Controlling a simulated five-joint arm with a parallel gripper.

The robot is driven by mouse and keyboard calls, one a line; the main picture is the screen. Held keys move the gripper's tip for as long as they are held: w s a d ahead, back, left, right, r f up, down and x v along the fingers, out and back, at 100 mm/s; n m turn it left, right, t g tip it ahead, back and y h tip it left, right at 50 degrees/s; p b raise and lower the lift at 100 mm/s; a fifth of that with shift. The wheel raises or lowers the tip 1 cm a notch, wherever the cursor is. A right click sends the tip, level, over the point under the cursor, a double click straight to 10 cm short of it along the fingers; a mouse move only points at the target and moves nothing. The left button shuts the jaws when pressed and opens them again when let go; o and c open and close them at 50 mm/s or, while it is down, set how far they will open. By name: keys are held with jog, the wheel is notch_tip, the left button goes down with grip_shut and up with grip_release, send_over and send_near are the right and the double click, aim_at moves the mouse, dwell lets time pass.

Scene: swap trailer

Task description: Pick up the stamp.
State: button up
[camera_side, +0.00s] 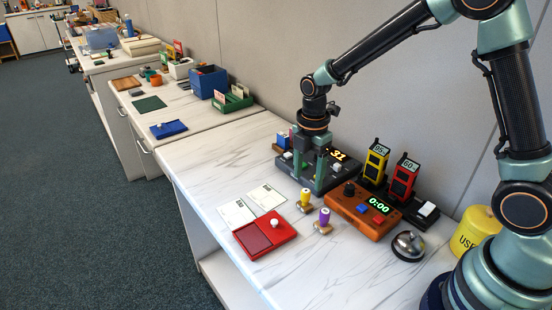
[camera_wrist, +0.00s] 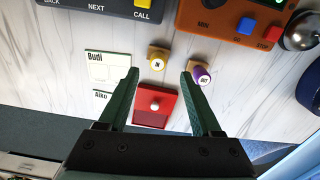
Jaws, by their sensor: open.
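Two stamps with wooden bases stand on the white marbled counter. The yellow-handled stamp (camera_side: 305,199), marked IN, also shows in the wrist view (camera_wrist: 157,60). The purple-handled stamp (camera_side: 323,221), marked OUT, is in front of it and shows in the wrist view (camera_wrist: 201,74). My gripper (camera_side: 320,191) points down, open and empty, above the counter near the stamps. In the wrist view my fingertips (camera_wrist: 161,75) are spread, with the yellow stamp just past the gap and the purple stamp by the right fingertip. I cannot tell the height of the gap exactly.
A red ink pad (camera_side: 252,239) with a white knob on its lid lies left of the stamps, beside two printed cards (camera_side: 266,197). Behind are a dark counter display (camera_side: 291,161), an orange timer box (camera_side: 350,212) and two handsets. A bell (camera_side: 408,245) is at right.

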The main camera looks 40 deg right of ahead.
aim_at(306, 191)
jog(key=shift+w+f, duration=0.2)
jog(key=shift+f, duration=2.95)
grip_shut()
